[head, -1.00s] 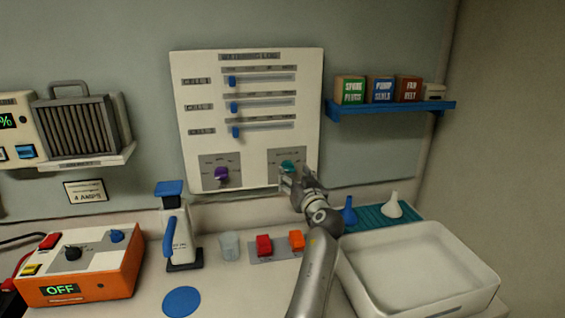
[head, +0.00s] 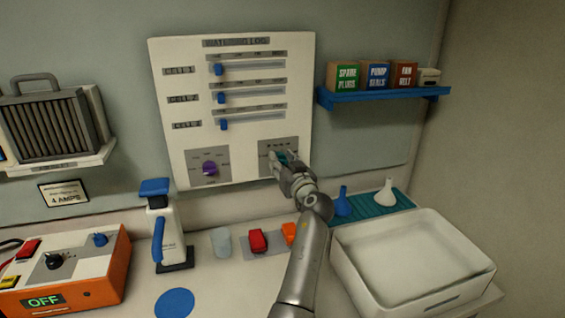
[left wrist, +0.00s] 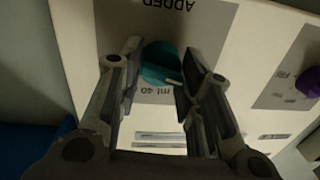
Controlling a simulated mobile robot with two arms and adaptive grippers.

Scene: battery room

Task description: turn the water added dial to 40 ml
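The teal water added dial (head: 284,157) sits at the lower right of the white panel, mostly hidden by my left gripper (head: 281,163) in the head view. In the left wrist view, the dial (left wrist: 160,64) lies between the two fingers of my left gripper (left wrist: 158,68). The fingers are apart, one on each side of the dial. I cannot tell whether they touch it. Its white pointer mark is at its lower right in that view, near the upside-down label "ml 40" (left wrist: 154,92). My right gripper is not in view.
A purple dial (head: 210,168) is left of the teal one, with several blue sliders (head: 221,98) above. A blue shelf (head: 385,95) is at the right.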

